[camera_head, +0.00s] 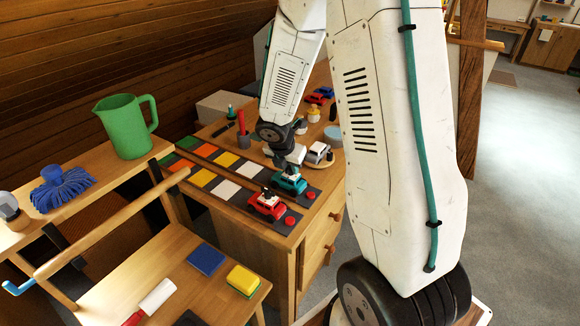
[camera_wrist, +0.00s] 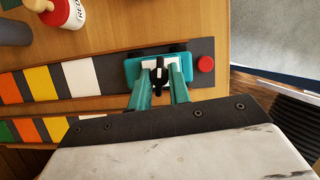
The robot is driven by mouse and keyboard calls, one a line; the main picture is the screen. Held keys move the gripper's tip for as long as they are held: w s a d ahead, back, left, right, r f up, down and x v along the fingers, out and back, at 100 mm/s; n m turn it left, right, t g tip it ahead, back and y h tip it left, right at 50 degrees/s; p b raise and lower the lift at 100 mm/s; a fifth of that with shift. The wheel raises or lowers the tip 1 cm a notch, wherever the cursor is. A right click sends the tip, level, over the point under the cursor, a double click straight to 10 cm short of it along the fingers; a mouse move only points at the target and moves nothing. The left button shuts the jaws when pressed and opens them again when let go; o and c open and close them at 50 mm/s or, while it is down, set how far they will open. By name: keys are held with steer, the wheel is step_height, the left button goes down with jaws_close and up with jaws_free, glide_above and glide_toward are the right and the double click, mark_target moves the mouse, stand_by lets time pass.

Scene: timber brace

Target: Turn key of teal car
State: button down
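The teal car (camera_head: 289,185) stands on the right end of a dark strip on the workbench, behind a red car (camera_head: 267,206). It also shows in the wrist view (camera_wrist: 135,68), with a black key (camera_wrist: 158,78) standing on its top. My gripper (camera_wrist: 159,72) is right above the teal car, with its two teal fingers on either side of the key. The fingers look apart, with a small gap to the key. In the head view my gripper (camera_head: 283,170) partly covers the car's top, and the key is hard to make out.
Red buttons (camera_wrist: 205,63) sit at the strips' right ends, close to the cars. Coloured tiles (camera_head: 222,187) lie along the strips to the left. A silver car (camera_head: 317,152) stands behind the teal one. A red-and-white bottle (camera_wrist: 48,10) stands near the upper strip.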

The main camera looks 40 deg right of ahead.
steer(key=shift+m, duration=0.4)
steer(key=m+g, duration=0.2)
steer(key=m, duration=0.2)
steer(key=shift+w, duration=0.2)
steer(key=m+g, duration=0.1)
steer(key=m, duration=0.1)
steer(key=m+g, duration=0.1)
steer(key=m, duration=0.2)
steer(key=shift+w+m, duration=0.1)
steer(key=shift+m, duration=0.2)
steer(key=m+g+y, duration=0.1)
steer(key=m, duration=0.3)
steer(key=shift+w+d, duration=0.1)
steer(key=m+y, duration=0.1)
steer(key=m, duration=0.1)
steer(key=m+g, duration=0.1)
steer(key=m, duration=0.2)
steer(key=shift+d+y, duration=0.1)
steer(key=shift+y, duration=0.3)
steer(key=shift+m, duration=0.3)
steer(key=c, duration=1.3)
jaws_free()
steer(key=shift+w+r, duration=0.1)
steer(key=shift+r, duration=0.05)
